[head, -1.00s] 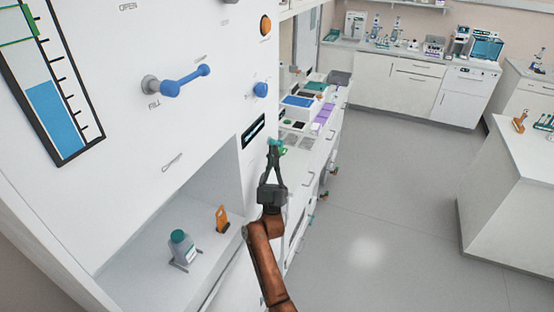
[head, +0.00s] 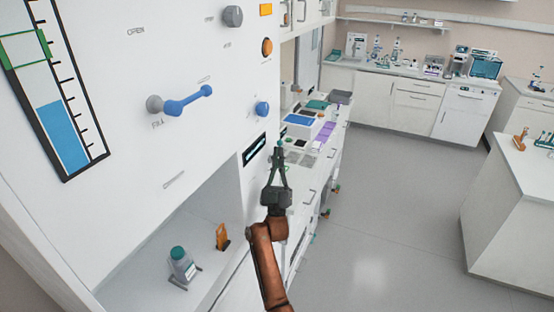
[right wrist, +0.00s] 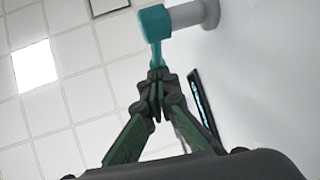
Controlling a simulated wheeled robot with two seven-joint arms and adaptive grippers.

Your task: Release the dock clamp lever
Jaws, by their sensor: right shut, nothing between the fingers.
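An orange upright piece (head: 222,237), possibly the dock clamp lever, stands in the recess of the white cabinet. A grey bottle with a teal cap (head: 182,265) sits in a small holder to its left. My right gripper (head: 279,147) is shut and empty. It points up in front of the cabinet's right edge, to the right of the orange piece and apart from it. In the right wrist view a teal handle (right wrist: 155,24) on a pale round stub shows just beyond the fingertips (right wrist: 156,75); whether they touch is unclear. My left gripper is not in view.
The cabinet front carries a blue lever (head: 188,99), a blue knob (head: 262,109), an orange button (head: 267,47), a dark display (head: 254,148) and a level gauge (head: 62,130). A bench with trays (head: 300,120) stands behind my gripper. The floor to the right is clear.

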